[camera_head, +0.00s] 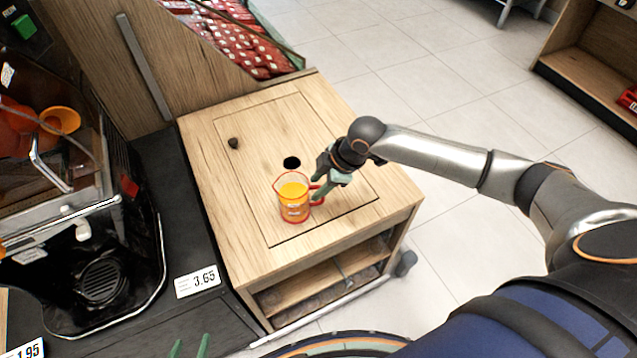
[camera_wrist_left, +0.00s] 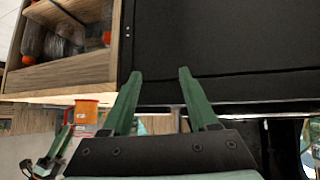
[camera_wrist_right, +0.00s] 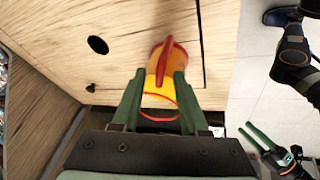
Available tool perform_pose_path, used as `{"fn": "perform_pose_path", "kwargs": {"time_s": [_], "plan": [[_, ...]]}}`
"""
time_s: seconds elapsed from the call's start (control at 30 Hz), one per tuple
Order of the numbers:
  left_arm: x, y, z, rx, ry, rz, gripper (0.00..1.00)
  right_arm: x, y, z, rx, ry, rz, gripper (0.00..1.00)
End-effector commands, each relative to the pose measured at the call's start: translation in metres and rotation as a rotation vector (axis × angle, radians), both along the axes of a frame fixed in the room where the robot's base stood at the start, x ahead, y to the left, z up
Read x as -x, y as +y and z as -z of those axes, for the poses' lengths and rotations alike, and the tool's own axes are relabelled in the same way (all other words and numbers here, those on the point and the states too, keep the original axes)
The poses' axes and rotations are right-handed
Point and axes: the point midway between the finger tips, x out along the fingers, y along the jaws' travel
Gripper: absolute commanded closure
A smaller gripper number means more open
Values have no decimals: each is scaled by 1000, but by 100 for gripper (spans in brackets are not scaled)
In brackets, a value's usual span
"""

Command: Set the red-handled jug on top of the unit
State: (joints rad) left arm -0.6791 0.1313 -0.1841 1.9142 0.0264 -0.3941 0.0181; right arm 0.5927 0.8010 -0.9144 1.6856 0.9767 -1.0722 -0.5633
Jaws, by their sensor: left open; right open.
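The red-handled jug (camera_head: 294,197), clear with orange juice in it, stands upright on the wooden top of the unit (camera_head: 230,200), near its front right part. My right gripper (camera_head: 319,191) is open beside the jug's red handle. In the right wrist view the jug (camera_wrist_right: 160,87) sits just beyond and between the open fingers (camera_wrist_right: 157,103), its handle toward the camera. My left gripper (camera_head: 190,346) shows only its fingertips at the bottom edge of the head view. In the left wrist view it is open and empty (camera_wrist_left: 157,100), with the jug (camera_wrist_left: 86,112) to its left.
A round black hole (camera_head: 292,163) and a small dark knob (camera_head: 233,143) are on the unit's top. A juicer with oranges (camera_head: 60,121) stands on the black counter at left. Price tags lie along the counter edge. Open floor lies to the right.

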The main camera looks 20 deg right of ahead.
Motion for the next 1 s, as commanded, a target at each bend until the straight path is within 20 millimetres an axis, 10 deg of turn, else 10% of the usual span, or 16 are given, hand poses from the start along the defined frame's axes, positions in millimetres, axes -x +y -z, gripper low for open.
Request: {"fn": "perform_pose_path", "kwargs": {"time_s": [0.6, 1.0], "plan": [[0, 0, -10, 0, 0, 0, 40, 32, -32, -100, 0, -3, 1, 57], [0, 0, -10, 0, 0, 0, 40, 36, -35, -109, 0, 0, 1, 57]]}}
